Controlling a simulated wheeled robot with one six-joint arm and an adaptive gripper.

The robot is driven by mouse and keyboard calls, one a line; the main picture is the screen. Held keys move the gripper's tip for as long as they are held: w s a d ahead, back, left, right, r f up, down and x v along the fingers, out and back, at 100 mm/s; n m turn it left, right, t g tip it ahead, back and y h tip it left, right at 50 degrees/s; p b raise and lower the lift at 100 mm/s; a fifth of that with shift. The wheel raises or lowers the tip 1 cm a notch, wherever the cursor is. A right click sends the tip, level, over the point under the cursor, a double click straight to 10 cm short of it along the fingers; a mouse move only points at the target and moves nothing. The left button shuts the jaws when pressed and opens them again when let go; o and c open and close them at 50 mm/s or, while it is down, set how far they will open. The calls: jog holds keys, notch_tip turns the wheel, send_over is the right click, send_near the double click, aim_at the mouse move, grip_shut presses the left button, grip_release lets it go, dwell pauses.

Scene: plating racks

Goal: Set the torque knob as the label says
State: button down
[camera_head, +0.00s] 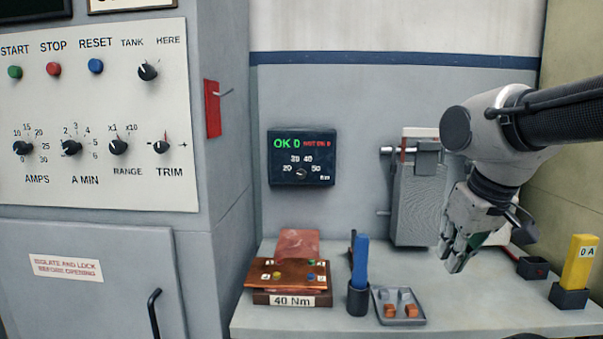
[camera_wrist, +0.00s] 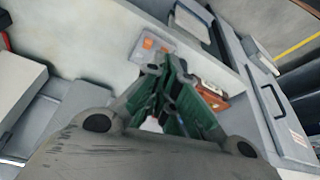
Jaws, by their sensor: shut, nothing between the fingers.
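The torque knob (camera_head: 300,173) is a small dark dial at the bottom middle of a black wall box (camera_head: 301,157). The numbers 20, 30, 40 and 50 stand around it, with "Nm" at the lower right. The direction of its pointer is too small to tell. The label (camera_head: 291,300) reads "40 Nm" on the front of a block that carries a copper plate (camera_head: 262,270). My gripper (camera_head: 454,262) hangs at the right above the bench, shut and empty, well apart from the knob. In the wrist view its green-padded fingers (camera_wrist: 172,80) meet at the tips.
A blue tool in a dark cup (camera_head: 358,298) and a grey tray (camera_head: 378,312) with orange pieces stand on the bench. A yellow block (camera_head: 579,262) stands at the right. A grey panel cabinet (camera_head: 95,120) rises at the left. The air before the box looks clear.

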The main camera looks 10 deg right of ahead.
dwell(0.3)
jog(key=c, duration=2.1)
grip_release()
jog(key=o, duration=1)
jog(key=w+a, duration=0.1)
jog(key=w, duration=0.2)
jog(key=w+a+r+t+y, duration=0.1)
jog(key=w+a, duration=0.1)
jog(key=w, duration=0.1)
jog(key=w+a+n+t, duration=0.1)
jog(key=w, duration=0.2)
jog(key=shift+a+r+y, duration=0.25)
jog(key=shift+y, duration=0.05)
jog(key=shift+c, duration=0.2)
jog(key=m+t+h, duration=0.4)
jog(key=t+h, duration=0.2)
jog(key=t, duration=0.5)
send_near(301, 174)
jog(key=w, duration=0.1)
jog(key=x, duration=0.7)
jog(key=shift+w+d, duration=0.25)
jog(key=shift+w, duration=0.1)
jog(key=c, duration=1)
